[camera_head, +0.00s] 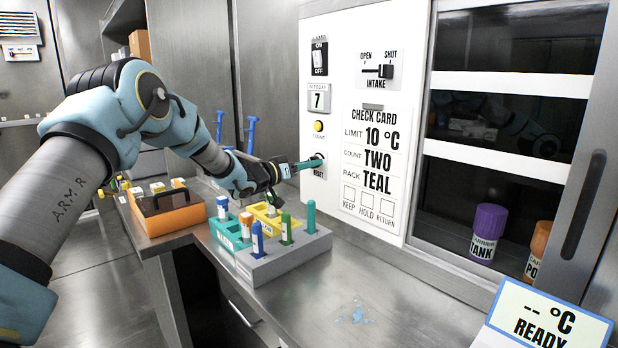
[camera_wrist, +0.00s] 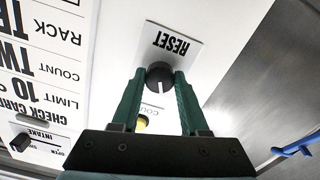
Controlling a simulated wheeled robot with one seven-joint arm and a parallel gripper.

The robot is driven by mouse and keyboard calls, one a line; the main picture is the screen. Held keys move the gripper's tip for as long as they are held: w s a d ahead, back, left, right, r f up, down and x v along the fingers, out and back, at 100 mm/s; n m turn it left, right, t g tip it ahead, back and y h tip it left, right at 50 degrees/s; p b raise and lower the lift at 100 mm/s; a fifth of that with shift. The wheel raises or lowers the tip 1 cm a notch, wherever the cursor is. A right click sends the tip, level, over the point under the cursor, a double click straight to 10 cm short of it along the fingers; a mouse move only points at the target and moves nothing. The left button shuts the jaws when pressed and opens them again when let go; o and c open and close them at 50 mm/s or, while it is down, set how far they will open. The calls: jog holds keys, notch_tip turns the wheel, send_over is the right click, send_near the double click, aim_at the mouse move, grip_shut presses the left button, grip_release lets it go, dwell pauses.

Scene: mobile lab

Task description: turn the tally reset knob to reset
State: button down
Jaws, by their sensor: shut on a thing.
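The tally reset knob (camera_wrist: 160,76) is a dark round knob with a white pointer line, on a white plate marked RESET (camera_wrist: 172,43). In the wrist view the picture is upside down and the pointer line faces my gripper. My gripper (camera_wrist: 160,84) has green fingers, one on each side of the knob, and is shut on it. In the head view my gripper (camera_head: 318,161) reaches the white panel (camera_head: 335,30) just above the RESET label, and its fingers mostly hide the knob. The tally window (camera_head: 318,98) above reads 7.
A yellow button (camera_head: 318,126) sits just above the knob. An INTAKE slider (camera_head: 384,71) and a check card (camera_head: 371,160) are to the right. Below stand a grey rack (camera_head: 285,262) with several tubes, a yellow rack (camera_head: 262,214) and an orange box (camera_head: 168,213). The front counter is mostly clear.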

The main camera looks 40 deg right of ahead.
jog(key=shift+m+b, duration=8.35)
jog(key=shift+m, duration=0.25)
jog(key=shift+c, duration=2.1)
grip_release()
jog(key=a+b, duration=0.1)
jog(key=a, duration=1)
jog(key=shift+w, duration=0.35)
